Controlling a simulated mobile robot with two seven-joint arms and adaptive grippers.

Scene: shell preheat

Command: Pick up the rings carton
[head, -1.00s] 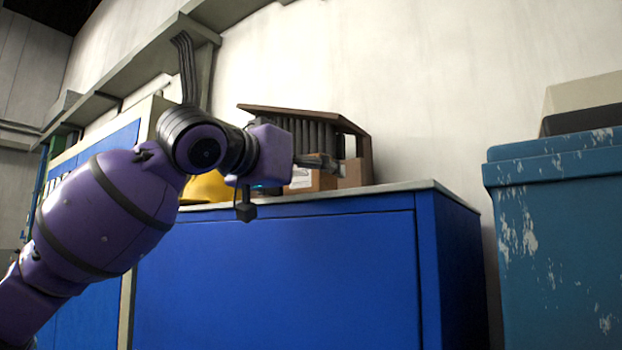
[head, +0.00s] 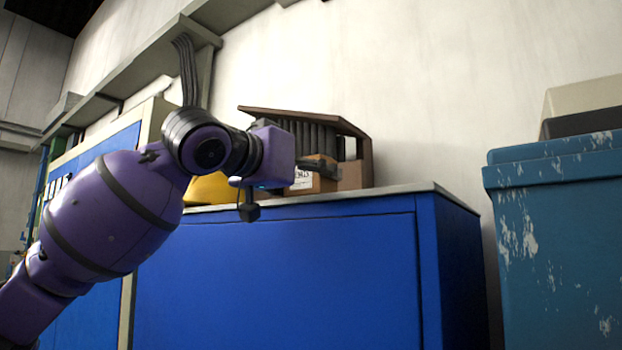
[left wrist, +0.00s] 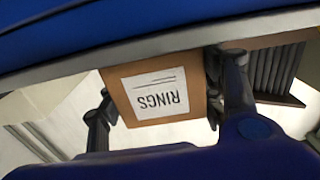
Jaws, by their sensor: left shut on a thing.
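The rings carton (left wrist: 158,95) is a brown cardboard box with a white label reading RINGS, upside down in the left wrist view. It sits between the two dark fingers of my left gripper (left wrist: 158,112), one on each side, and the gripper is shut on it. In the head view the carton (head: 323,181) shows at the cabinet's top, partly hidden by my left gripper (head: 312,168). I cannot tell whether its base touches the cabinet top. My right gripper is not in view.
The carton is above the blue cabinet (head: 280,270). A yellow object (head: 208,188) lies to the left. A worn blue bin (head: 560,240) stands at right.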

